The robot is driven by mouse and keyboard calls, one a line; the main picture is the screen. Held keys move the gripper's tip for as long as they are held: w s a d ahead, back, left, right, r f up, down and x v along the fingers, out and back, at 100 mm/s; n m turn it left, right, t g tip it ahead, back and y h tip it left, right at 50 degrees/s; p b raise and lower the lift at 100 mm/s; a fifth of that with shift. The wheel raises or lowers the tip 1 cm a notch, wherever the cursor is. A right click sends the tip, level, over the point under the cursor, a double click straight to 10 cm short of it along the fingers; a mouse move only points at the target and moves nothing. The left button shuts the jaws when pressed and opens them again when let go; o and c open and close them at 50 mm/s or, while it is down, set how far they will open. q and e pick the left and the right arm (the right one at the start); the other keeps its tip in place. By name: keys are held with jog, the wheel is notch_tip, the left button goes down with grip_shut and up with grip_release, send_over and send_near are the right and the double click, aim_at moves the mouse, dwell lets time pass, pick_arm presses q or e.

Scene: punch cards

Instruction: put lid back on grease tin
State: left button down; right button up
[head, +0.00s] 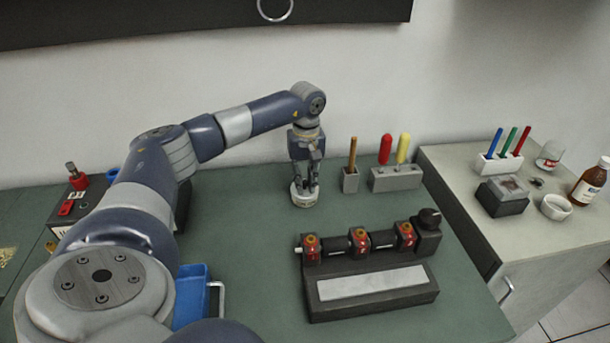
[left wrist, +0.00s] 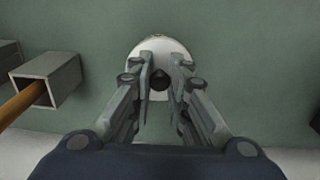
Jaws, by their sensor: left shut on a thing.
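A small white round tin (head: 304,199) stands on the green bench top, below my left gripper (head: 305,183). My left gripper points straight down. In the left wrist view its fingers (left wrist: 165,76) close around a small dark knob at the middle of a white round lid (left wrist: 162,47). The fingers cover much of the lid, and the lid hides the tin beneath. I cannot tell from these views whether the lid sits fully on the tin or just above it. My right gripper is not in view.
A black fixture with red clamps (head: 372,283) stands in front right. A pencil holder (head: 350,182) and a grey block with red and yellow handles (head: 396,180) stand right of the tin. A blue bin (head: 190,298) is at lower left. The bench between tin and fixture is clear.

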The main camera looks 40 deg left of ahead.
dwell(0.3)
pick_arm(q)
jog(key=c, duration=1)
grip_release()
jog(key=shift+r+p, duration=2.6)
jog(key=shift+r, duration=0.9)
jog(key=shift+c, duration=0.4)
grip_shut()
